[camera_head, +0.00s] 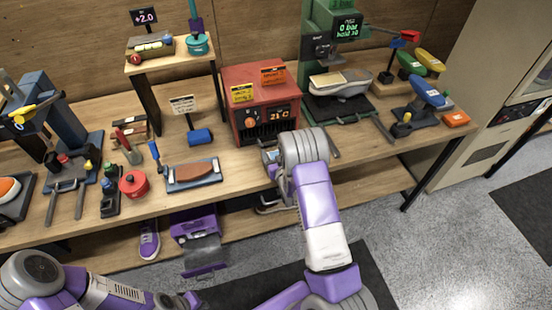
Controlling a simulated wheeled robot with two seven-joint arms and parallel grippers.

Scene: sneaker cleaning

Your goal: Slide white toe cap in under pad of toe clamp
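A green press (318,30) with a lit "0 bar" display stands at the back right, and a pale grey and white shoe-shaped piece with a tan top (341,82) lies on its dark base. I cannot tell whether the press is the toe clamp, or whether this piece has the white toe cap. Part of a white-edged sneaker with an orange inside (8,188) shows at the far left edge. My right arm reaches up to the bench front below the red heater; its gripper fingers are mostly hidden by its wrist. My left arm is low at the bottom left, its fingers not clear.
A red heater (262,102) reads 21 °C. A brown block on a tray (193,174), a red pot (132,184) and a blue block (200,136) stand on the bench. A purple sneaker (149,240) and a purple box (194,226) are below. Colored shoe forms (427,90) stand at right.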

